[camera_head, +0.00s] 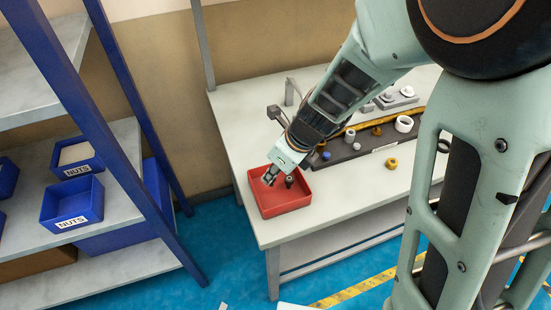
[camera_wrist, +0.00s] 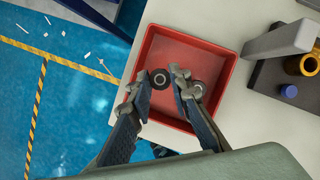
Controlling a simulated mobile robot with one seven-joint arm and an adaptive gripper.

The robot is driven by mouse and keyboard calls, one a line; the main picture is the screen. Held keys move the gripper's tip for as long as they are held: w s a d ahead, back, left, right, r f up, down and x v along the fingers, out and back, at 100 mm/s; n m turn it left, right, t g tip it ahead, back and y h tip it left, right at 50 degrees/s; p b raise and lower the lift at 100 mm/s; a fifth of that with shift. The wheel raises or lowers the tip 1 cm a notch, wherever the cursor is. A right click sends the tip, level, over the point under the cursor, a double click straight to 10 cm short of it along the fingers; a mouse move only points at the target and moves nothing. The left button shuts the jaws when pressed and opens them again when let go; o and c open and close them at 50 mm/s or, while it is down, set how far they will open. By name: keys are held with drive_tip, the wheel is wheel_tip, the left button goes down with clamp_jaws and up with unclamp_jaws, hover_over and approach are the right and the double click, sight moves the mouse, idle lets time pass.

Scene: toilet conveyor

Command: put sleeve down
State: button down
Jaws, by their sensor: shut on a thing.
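My gripper (camera_head: 269,179) is low over the red tray (camera_head: 284,211) at the left end of the white table. In the wrist view its fingers are shut on a small dark round sleeve (camera_wrist: 160,78) with a pale centre, above the tray floor. Whether the sleeve touches the floor cannot be told. Another dark sleeve-like part (camera_head: 289,181) stands in the tray just right of my gripper. In the wrist view, it is partly hidden behind the right finger. The held sleeve is mostly hidden by the fingers in the head view.
A dark fixture rail (camera_head: 350,151) with yellow, white and blue round parts lies right of the tray. Blue bins labelled NUTS (camera_head: 72,207) sit on the shelf at left. The table's front edge (camera_head: 330,228) is near the tray.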

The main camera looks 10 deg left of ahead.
drive_tip(key=shift+s+a+f+b, duration=0.15)
drive_tip(key=shift+f+b, duration=0.15)
drive_tip(key=shift+f, duration=0.35)
drive_tip(key=shift+w+a+f+b, duration=0.1)
drive_tip(key=shift+f+b, duration=0.15)
drive_tip(key=shift+f, duration=0.4)
drive_tip(key=shift+s+a+f+b, duration=0.15)
drive_tip(key=shift+f+b, duration=0.15)
drive_tip(key=shift+f, duration=0.35)
drive_tip(key=shift+w, duration=0.1)
drive_tip(key=shift+f, duration=0.15)
drive_tip(key=c, duration=2.1)
unclamp_jaws()
drive_tip(key=shift+r, duration=0.35)
drive_tip(key=p+v, duration=0.4)
drive_tip(key=v, duration=0.7)
drive_tip(key=shift+d+r+p, duration=0.25)
drive_tip(key=shift+p, duration=0.15)
